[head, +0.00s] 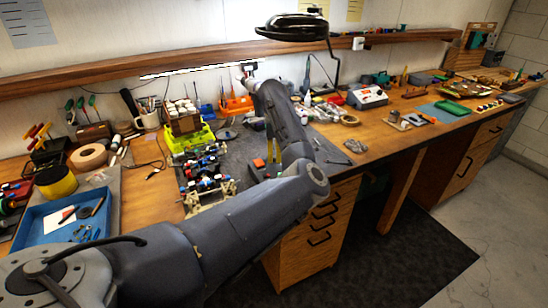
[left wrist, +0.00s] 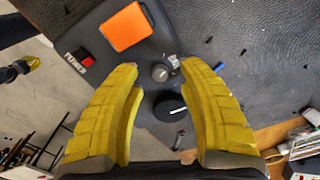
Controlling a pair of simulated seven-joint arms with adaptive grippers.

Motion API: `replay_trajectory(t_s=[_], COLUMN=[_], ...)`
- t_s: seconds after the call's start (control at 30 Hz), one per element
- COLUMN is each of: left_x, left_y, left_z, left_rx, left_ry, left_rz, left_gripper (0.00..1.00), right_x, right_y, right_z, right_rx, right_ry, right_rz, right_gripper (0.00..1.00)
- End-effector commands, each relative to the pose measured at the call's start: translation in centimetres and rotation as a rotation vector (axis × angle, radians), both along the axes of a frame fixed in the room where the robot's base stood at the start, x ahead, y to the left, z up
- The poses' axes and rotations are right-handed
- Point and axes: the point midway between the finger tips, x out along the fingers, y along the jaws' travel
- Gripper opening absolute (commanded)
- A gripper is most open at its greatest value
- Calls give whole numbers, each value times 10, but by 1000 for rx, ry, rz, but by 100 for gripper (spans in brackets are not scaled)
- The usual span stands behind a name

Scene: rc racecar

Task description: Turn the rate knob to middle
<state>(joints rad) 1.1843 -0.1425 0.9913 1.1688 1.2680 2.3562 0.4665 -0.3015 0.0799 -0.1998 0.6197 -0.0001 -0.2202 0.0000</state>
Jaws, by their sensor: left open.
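A dark soldering-station-like box (left wrist: 105,42) with an orange panel (left wrist: 126,27) and a red switch (left wrist: 78,58) lies under my left gripper (left wrist: 159,67). A small grey knob (left wrist: 160,73) shows between the two yellow fingertips. A larger black knob (left wrist: 168,107) with a white mark shows between the fingers, nearer the palm in the picture. I cannot tell which is the rate knob. The fingers are wide apart and hold nothing. In the head view the orange panel (head: 258,163) shows beside my left gripper (head: 271,148), and my arm hides part of the box. My right gripper is not in view.
A racecar chassis (head: 205,175) stands left of the box on the grey mat. A blue tray (head: 50,238) lies at the left. Loose tools (head: 337,161) lie right of my arm. A black lamp (head: 297,27) hangs above the bench.

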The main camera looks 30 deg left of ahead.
Motion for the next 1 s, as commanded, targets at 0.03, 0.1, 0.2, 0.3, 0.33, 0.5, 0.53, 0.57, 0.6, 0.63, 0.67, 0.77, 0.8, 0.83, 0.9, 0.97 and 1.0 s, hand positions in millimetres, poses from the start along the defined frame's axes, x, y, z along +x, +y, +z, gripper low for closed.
replay_trajectory(t_s=[0.03,0.1,0.2,0.3,0.33,0.5,0.53,0.57,0.6,0.63,0.67,0.77,0.8,0.83,0.9,0.97,1.0], left_x=[0,0,0,0,0,0,0,0,0,0,0,0,0,0,0,0,0], left_y=[0,0,0,0,0,0,0,0,0,0,0,0,0,0,0,0,0], left_z=[-4,-8,-12,-14,-14,-14,-14,-14,-14,-14,-14,-14,-14,-14,-14,-14,-14], left_rx=[0,0,-1,-1,-1,-1,-1,-1,-1,-1,-1,-1,-1,-1,-1,-1,-1], left_ry=[0,0,-1,-1,-1,-1,-1,-1,-1,-1,-1,-1,-1,-1,-1,-1,-1], left_rz=[0,1,1,1,1,1,1,1,1,1,1,1,1,1,1,1,1], left_gripper=[39,39,39,39,39,39,39,39,39,35,32,20,15,12,4,0,0], right_x=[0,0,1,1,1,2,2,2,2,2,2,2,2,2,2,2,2], right_y=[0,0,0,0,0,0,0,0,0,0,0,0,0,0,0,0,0], right_z=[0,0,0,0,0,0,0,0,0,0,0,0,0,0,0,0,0], right_rx=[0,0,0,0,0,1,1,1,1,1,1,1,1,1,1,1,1], right_ry=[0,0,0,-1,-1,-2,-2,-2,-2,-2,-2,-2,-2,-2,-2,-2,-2], right_rz=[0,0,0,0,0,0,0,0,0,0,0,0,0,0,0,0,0], right_gripper=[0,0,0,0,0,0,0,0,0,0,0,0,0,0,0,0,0])
